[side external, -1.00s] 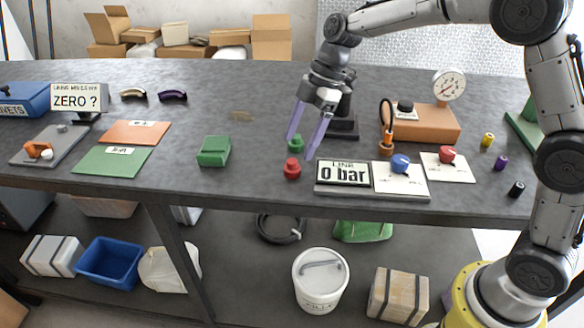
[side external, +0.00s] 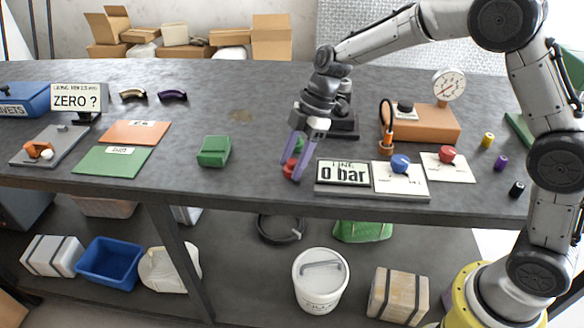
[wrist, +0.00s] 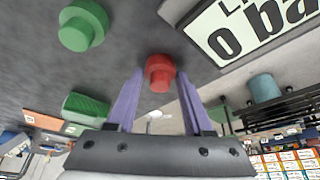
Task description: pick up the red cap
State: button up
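The red cap (side external: 290,169) stands upright on the bench near its front edge, left of the "0 bar" sign. My gripper (side external: 292,178) points down over it with its purple fingers on either side, partly hiding it. In the wrist view the red cap (wrist: 160,72) lies between the two fingertips (wrist: 160,77), with a narrow gap visible on each side. The gripper looks open around the cap; contact is not visible.
A green cap (wrist: 82,26) stands close behind the red one, partly hidden by the fingers in the side view. The "0 bar" sign (side external: 343,173) is close on the right. A green block (side external: 214,151) lies left, with clear bench between.

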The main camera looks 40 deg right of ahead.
grip_shut()
jog(key=shift+r, duration=0.1)
